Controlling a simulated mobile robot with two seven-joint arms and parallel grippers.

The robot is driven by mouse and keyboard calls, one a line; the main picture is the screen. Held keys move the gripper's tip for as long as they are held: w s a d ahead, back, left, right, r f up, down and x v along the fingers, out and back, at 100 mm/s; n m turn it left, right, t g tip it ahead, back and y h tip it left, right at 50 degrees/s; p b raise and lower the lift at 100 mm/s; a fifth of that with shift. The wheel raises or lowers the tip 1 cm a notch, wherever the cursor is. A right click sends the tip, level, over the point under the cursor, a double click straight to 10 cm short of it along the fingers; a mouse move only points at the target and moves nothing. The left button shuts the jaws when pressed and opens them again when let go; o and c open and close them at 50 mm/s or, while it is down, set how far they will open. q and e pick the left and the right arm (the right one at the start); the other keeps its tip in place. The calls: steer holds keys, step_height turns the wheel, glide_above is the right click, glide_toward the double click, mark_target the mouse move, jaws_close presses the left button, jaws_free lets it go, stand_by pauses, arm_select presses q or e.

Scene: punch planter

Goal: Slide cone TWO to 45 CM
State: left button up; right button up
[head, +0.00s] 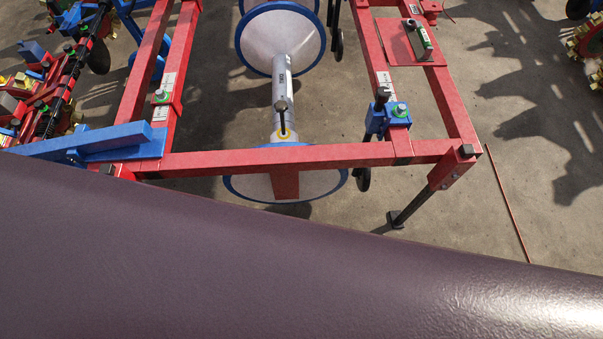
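Two white cones with blue rims sit on a grey tube (285,100) inside a red frame: a far cone (262,38) and a near cone (315,183). The near cone is partly hidden under the red crossbar. The tube carries a white label (282,72) too small to read surely, so I cannot tell which cone is TWO. A black-knobbed handle (281,115) stands by a yellow ring (284,133) at the near end of the tube. Neither gripper is in view.
The red frame's front crossbar (320,155) spans the middle. White scale strips lie on the left rail (165,98) and right rail (384,79). A blue clamp (390,115) sits at the right. A dark purple surface (200,260) hides the foreground. Concrete floor is open at right.

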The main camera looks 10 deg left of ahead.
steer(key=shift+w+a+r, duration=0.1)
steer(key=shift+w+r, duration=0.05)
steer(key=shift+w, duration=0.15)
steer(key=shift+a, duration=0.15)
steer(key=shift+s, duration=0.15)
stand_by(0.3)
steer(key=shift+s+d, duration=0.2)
